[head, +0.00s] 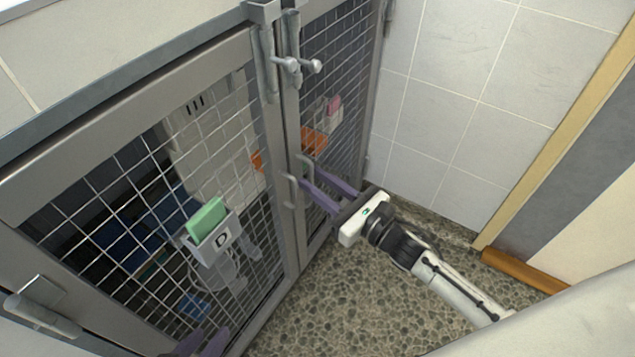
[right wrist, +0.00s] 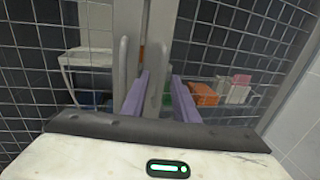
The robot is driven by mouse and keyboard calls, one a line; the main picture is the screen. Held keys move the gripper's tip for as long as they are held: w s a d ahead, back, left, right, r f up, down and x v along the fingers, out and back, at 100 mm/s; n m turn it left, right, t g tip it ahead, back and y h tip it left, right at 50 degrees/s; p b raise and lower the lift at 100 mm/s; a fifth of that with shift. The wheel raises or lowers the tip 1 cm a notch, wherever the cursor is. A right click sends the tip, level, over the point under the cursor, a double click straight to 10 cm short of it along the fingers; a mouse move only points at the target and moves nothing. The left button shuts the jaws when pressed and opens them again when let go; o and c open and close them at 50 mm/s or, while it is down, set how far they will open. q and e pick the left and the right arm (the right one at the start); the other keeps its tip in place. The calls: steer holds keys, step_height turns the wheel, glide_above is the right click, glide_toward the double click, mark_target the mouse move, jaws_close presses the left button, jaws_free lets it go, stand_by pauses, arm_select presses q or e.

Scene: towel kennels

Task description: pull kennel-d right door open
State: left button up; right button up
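The kennel's right mesh door (head: 340,75) stands in line with its frame and looks shut. Its bar handle (head: 306,168) also shows in the right wrist view (right wrist: 168,65). My right gripper (head: 314,177) is open in front of it, its purple fingers (right wrist: 160,76) apart, with the right door's handle appearing between them. Whether they touch it I cannot tell. The left mesh door (head: 130,190) carries a holder marked D (head: 222,243) with a green card. Its own handle (head: 290,190) is left of the fingers. My left gripper (head: 207,331) shows its open fingers at the bottom edge.
Metal latches with knobs (head: 297,65) sit at the top where the doors meet. Orange and pink items (head: 333,105) are behind the mesh. A tiled wall (head: 450,90) stands close on the right. The pebbled floor (head: 350,300) before the doors is clear.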

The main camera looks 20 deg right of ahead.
jaws_close()
stand_by(1.4)
